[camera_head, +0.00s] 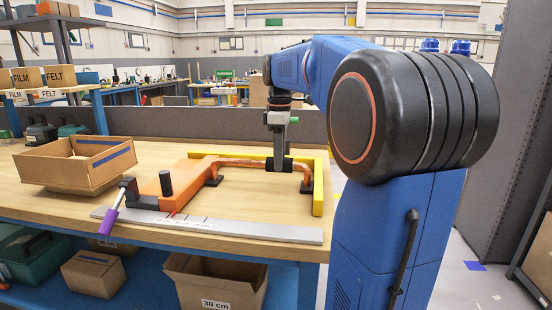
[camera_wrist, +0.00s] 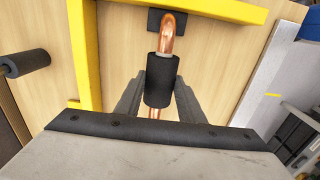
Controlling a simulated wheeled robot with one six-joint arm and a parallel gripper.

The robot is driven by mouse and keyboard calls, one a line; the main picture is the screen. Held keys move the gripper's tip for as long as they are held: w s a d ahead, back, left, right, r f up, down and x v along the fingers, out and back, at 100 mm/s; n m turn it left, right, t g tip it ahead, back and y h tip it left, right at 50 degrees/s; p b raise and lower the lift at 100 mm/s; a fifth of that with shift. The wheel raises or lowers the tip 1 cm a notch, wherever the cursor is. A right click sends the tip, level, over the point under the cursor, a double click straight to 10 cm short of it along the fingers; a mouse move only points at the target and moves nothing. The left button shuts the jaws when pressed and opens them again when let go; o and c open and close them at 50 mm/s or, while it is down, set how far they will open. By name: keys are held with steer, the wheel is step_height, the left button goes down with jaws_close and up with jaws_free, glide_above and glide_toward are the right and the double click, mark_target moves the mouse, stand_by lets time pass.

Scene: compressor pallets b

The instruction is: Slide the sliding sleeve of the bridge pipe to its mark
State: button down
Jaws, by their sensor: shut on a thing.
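The copper bridge pipe (camera_head: 250,163) lies along the bench between two black supports. It bends down at its right end. The black sliding sleeve (camera_head: 287,164) sits around the pipe near that right bend. My gripper (camera_head: 279,158) comes down from above at the sleeve. In the wrist view the sleeve (camera_wrist: 161,80) is between the two fingers of my gripper (camera_wrist: 160,95), which are shut on it. Bare copper pipe (camera_wrist: 172,35) shows beyond the sleeve, up to a black support. A short piece also shows on the near side. I cannot make out the mark.
A yellow frame (camera_head: 318,190) borders the pipe at the back and right. An orange block (camera_head: 174,189) with a black knob and a purple-handled clamp (camera_head: 110,215) stands to the left. A metal ruler (camera_head: 250,228) lies along the front edge. An open cardboard box (camera_head: 60,172) stands at the left.

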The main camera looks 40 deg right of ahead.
steer(key=c, duration=1.2)
jaws_free()
steer(key=shift+r, duration=0.15)
step_height(320, 180, up, 17)
steer(key=shift+r, duration=0.1)
